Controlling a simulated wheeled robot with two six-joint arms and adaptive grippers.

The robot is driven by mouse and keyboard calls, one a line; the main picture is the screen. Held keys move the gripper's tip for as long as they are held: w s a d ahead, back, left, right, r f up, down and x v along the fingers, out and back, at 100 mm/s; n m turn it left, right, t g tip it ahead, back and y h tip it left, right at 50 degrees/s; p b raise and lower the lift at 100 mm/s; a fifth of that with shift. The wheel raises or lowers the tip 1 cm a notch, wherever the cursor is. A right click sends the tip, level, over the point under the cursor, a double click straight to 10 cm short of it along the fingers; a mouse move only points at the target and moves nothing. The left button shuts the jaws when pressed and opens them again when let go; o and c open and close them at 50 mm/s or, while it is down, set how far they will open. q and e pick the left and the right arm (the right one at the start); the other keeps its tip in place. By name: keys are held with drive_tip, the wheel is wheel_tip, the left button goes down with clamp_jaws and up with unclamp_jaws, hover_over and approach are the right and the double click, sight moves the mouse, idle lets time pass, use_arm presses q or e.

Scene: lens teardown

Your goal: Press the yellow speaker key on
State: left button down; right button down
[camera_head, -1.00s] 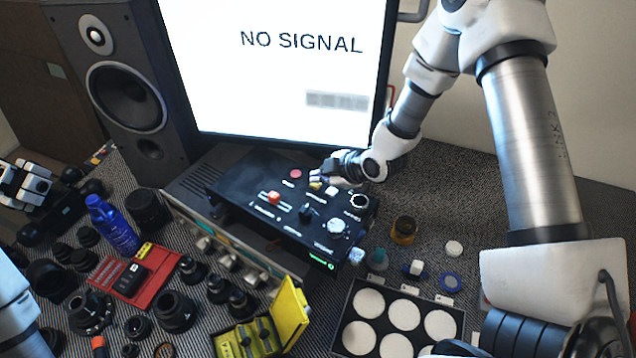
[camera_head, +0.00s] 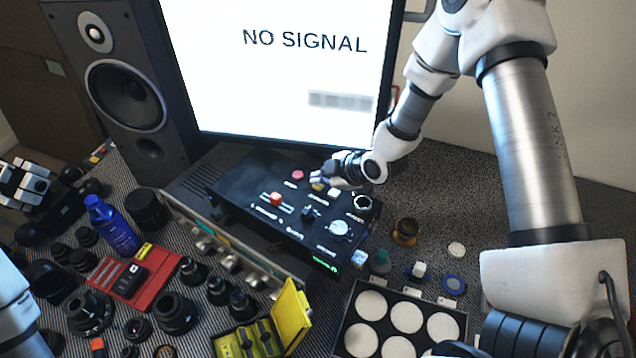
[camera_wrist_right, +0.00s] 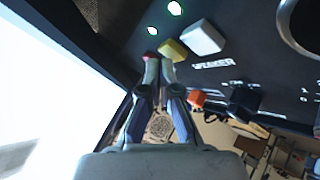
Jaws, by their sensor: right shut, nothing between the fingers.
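The black control box (camera_head: 240,185) stands in front of the monitor. Its yellow key (camera_wrist_right: 172,50) lies beside a white key (camera_wrist_right: 203,37), above the printed word SPEAKER, in the right wrist view. In the head view the yellow key is mostly hidden by my right gripper (camera_head: 318,179). In the right wrist view my right gripper (camera_wrist_right: 159,64) is shut and empty, with its fingertips right at the yellow key's near edge. I cannot tell whether they touch it or whether the key is pressed. My left gripper (camera_head: 25,184) is at the far left, away from the box.
A pink button (camera_head: 297,175), an orange-red control (camera_head: 275,199) and a black switch (camera_head: 308,212) sit close by on the panel. The monitor (camera_head: 290,75) rises behind. Lenses, a yellow case (camera_head: 291,312) and a tray of white discs (camera_head: 388,287) crowd the front.

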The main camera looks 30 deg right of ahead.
sight(320, 186)
drive_tip(key=shift+s+f, duration=0.15)
drive_tip(key=shift+f, duration=0.05)
drive_tip(key=shift+r+p, duration=0.3)
drive_tip(key=shift+r, duration=0.1)
drive_tip(key=shift+w+r, duration=0.2)
drive_tip(key=shift+r, duration=0.05)
wheel_tip(320, 186, up, 6)
drive_tip(key=p, duration=0.5)
drive_tip(key=shift+f, duration=0.25)
